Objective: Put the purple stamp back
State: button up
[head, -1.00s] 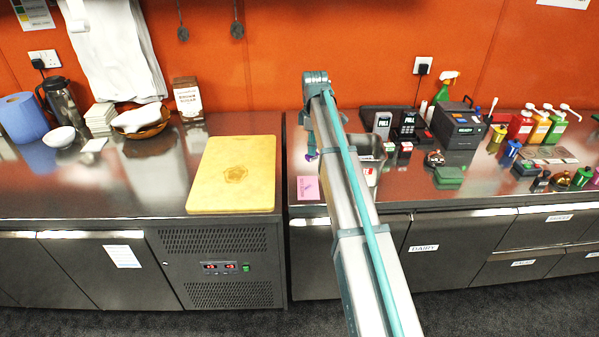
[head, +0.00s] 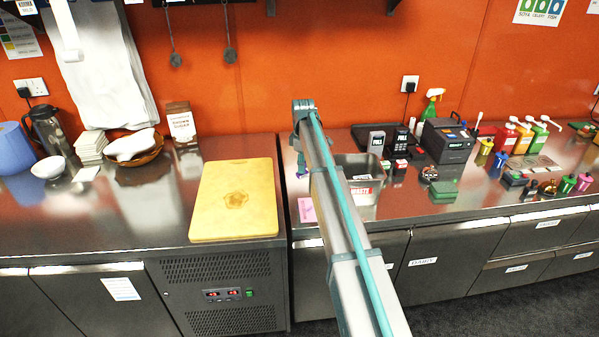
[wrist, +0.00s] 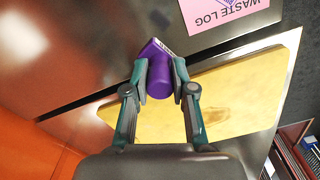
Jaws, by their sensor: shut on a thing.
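The purple stamp (wrist: 158,76) is between the two fingers of my gripper (wrist: 157,84) in the wrist view, and the gripper is shut on it. The stamp has a rounded purple handle and a flat purple block with a pale edge. It is held above the steel counter, close to the pink waste log sheet (wrist: 228,12), which bears a purple print. In the head view only a small purple spot (head: 301,165) shows beside my arm, near the sheet (head: 307,210). Other coloured stamps, including a pink one (head: 567,184) and a green one (head: 583,183), stand at the right.
A metal tub (head: 366,200) stands just right of my arm. A yellow board (head: 215,215) lies left of the counter gap. A black printer (head: 447,142), a green pad (head: 444,187) and pump bottles (head: 524,140) crowd the right counter.

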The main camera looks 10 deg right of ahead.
jog(key=w+f, duration=0.2)
jog(key=f+p, duration=0.1)
jog(key=shift+w+a+f, duration=0.15)
jog(key=shift+w+a, duration=0.15)
jog(key=shift+w, duration=0.1)
notch_tip(320, 180, down, 3)
jog(key=shift+w+r+p, duration=0.15)
jog(key=shift+p, duration=0.9)
jog(key=shift+f, duration=0.5)
jog(key=shift+f, duration=0.1)
jog(key=o, duration=0.9)
notch_tip(320, 180, up, 12)
jog(key=b, duration=0.4)
